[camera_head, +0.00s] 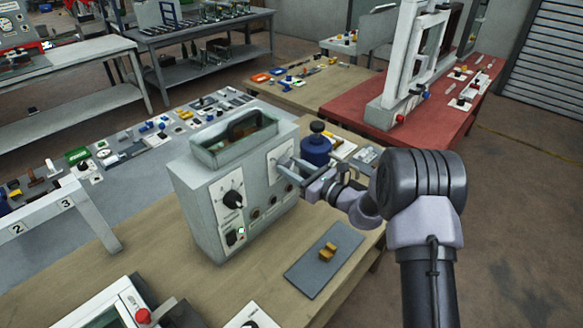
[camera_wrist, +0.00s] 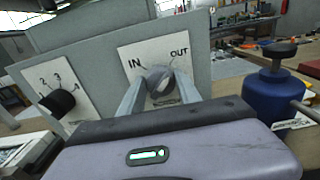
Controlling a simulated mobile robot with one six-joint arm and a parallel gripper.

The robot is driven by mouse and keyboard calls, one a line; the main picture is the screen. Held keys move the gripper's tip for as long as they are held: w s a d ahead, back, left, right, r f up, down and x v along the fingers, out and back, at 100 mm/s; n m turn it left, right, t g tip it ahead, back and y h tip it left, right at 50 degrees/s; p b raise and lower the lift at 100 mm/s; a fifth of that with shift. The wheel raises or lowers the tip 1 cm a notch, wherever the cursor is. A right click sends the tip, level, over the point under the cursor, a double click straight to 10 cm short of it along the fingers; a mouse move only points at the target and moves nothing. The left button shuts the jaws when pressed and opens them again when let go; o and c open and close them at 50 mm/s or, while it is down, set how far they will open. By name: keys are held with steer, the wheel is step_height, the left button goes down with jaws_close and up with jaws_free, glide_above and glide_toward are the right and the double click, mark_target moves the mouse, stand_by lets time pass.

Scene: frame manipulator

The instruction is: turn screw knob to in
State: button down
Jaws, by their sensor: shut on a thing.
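The screw knob (camera_wrist: 160,82) is a grey round knob on a white plate (camera_wrist: 127,52) marked IN on the left and OUT on the right. The plate is on the front of a grey box (camera_head: 206,198). My gripper (camera_head: 298,172) reaches the box from the right in the head view. In the wrist view its two fingers (camera_wrist: 160,88) are shut on the knob, one on each side. The knob's lower part and any pointer on it are partly hidden by the fingers and gripper body.
A black dial (camera_head: 233,199) with numbers sits left of the knob on the same panel. A blue container with a black cap (camera_head: 317,148) stands close to the right of my gripper.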

steer(key=shift+f+n+b, duration=0.1)
steer(key=shift+n+b, duration=0.2)
steer(key=shift+b, duration=0.1)
steer(key=n+b, duration=0.1)
steer(key=b, duration=0.1)
steer(key=n+b, duration=0.3)
steer(key=b, duration=0.1)
steer(key=shift+s+f, duration=0.1)
steer(key=shift+f, duration=0.2)
steer(key=n+b, duration=0.9)
steer(key=b, duration=0.3)
steer(key=shift+s+a, duration=0.1)
steer(key=shift+r+n, duration=0.15)
steer(key=shift+n, duration=1.95)
